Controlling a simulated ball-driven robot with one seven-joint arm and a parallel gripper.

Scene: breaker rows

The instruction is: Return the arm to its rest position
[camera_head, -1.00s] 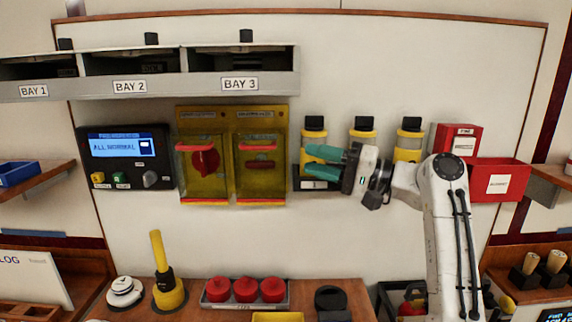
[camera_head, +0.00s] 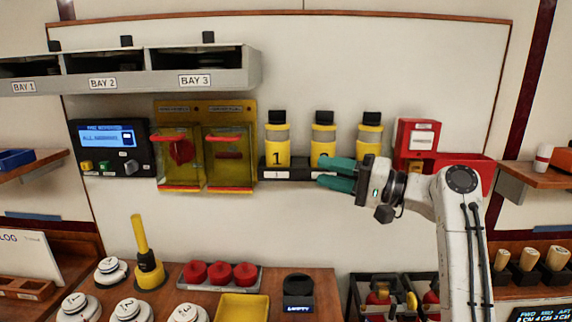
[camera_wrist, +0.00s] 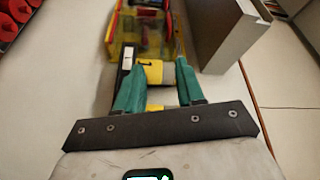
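My gripper (camera_head: 336,173) has two teal fingers spread apart with nothing between them. It points left, in front of the black bottle rack (camera_head: 287,174) and the lower part of the middle yellow bottle (camera_head: 323,146). In the wrist view the fingers (camera_wrist: 160,95) also stand apart, with yellow parts showing beyond them. My white arm reaches in from the lower right with its elbow bent.
A yellow double cover panel (camera_head: 204,145) and a status box (camera_head: 112,147) are on the wall to the left. A red box (camera_head: 415,146) is behind my arm. Below is a wooden bench (camera_head: 318,280) with red knobs (camera_head: 219,273) and a yellow tray (camera_head: 242,307).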

